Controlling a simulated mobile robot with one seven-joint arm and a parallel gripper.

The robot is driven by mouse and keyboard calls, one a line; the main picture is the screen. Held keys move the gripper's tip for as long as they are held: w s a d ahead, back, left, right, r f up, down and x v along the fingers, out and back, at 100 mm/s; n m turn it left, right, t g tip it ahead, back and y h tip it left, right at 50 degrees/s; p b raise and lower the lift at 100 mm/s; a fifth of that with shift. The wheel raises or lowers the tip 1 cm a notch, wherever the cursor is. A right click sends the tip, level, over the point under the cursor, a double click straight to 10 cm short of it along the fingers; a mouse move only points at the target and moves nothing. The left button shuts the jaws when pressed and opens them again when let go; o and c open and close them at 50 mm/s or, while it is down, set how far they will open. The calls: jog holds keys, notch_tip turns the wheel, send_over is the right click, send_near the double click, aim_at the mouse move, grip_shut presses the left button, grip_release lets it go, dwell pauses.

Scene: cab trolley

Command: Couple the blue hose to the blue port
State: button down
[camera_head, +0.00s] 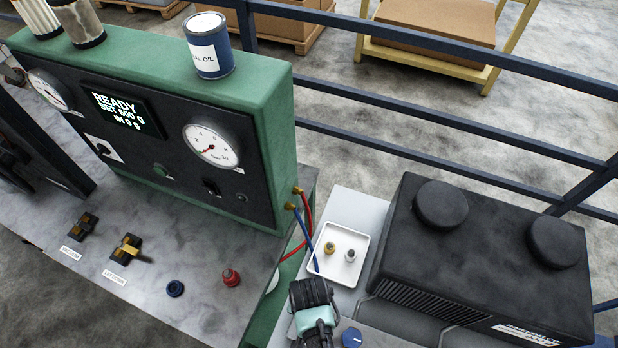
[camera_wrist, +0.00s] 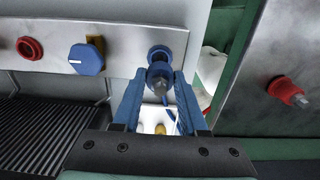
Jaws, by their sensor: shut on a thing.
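My gripper (camera_wrist: 158,82) is shut on the blue hose's coupling, a blue collar with a grey tip that shows between the fingers in the wrist view. The blue port (camera_wrist: 158,51) is a blue ring on the pale metal panel, directly behind the coupling. The two overlap in this view, and I cannot tell whether the coupling is seated in it. The blue hose (camera_head: 303,235) runs from a brass fitting on the green console down towards my gripper (camera_head: 311,284). In the head view my gripper hides the coupling and the port.
A blue knob (camera_wrist: 87,59) and a red ring port (camera_wrist: 30,48) sit left of the blue port. A white tray (camera_head: 362,245) with two small fittings, a black unit (camera_head: 480,265) and a red hose (camera_head: 308,208) are close by. A red fitting (camera_head: 231,278) and blue ring (camera_head: 175,288) are on the counter.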

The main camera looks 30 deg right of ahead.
jog(key=shift+f+b, duration=1.5)
jog(key=shift+f, duration=0.4)
jog(key=shift+r+p, duration=0.1)
jog(key=shift+p, duration=0.4)
dwell(0.4)
jog(key=shift+f+b, duration=0.45)
jog(key=shift+f, duration=0.15)
dwell(0.4)
jog(key=shift+c, duration=1.8)
grip_release()
jog(key=shift+r, duration=0.2)
notch_tip(320, 180, up, 13)
jog(key=shift+f+b, duration=0.15)
jog(key=shift+b, duration=0.25)
jog(key=shift+o, duration=0.3)
jog(key=o, duration=0.3)
